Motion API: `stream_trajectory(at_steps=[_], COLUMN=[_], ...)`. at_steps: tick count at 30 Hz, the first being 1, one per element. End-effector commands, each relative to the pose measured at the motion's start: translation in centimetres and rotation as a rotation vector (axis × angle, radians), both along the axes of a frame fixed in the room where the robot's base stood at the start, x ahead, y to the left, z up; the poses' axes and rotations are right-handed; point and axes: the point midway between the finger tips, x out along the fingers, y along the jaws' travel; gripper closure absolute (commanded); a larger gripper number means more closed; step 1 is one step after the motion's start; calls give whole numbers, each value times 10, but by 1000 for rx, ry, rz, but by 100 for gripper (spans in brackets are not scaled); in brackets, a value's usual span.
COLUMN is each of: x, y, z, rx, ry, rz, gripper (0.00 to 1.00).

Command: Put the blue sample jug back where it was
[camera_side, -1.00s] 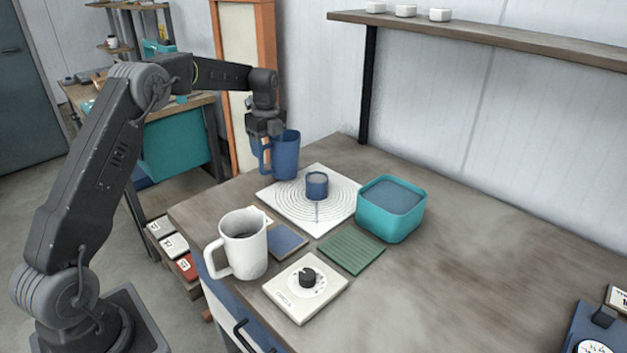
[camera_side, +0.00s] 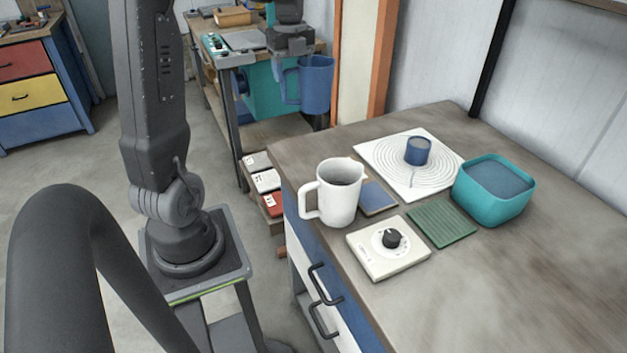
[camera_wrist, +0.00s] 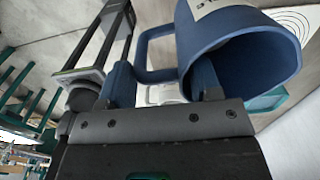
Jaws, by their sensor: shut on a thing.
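The blue sample jug (camera_side: 316,84) hangs upright in my gripper (camera_side: 291,52), beyond the far left edge of the workbench in the side view. My gripper is shut on the jug at its handle side. In the wrist view the jug (camera_wrist: 222,45) shows its open mouth, its handle and part of a white label with dark lettering. The gripper fingers (camera_wrist: 163,85) are by the handle and rim; their exact contact is hard to tell. The jug's inside looks empty where it shows.
The right front is clear.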

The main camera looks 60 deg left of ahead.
Motion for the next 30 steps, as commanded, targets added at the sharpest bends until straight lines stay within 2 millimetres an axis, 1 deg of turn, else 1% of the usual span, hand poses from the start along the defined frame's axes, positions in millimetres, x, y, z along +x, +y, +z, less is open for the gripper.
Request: stream_trajectory(at_steps=[1,6,9,12,15,19,22,26,30], x=[-22,-83,-112,-135,-150,-161,-159,-144,-121], y=[-3,-20,-33,-46,-56,-64,-70,-82,-99], z=[6,11,8,4,0,-5,-9,-21,-38], rx=[5,9,11,12,13,13,13,10,9], ry=[-7,-16,-19,-22,-23,-24,-25,-23,-21], rz=[7,8,7,5,4,1,-3,-9,-11], gripper=[93,93,93,93,93,93,93,93,93])
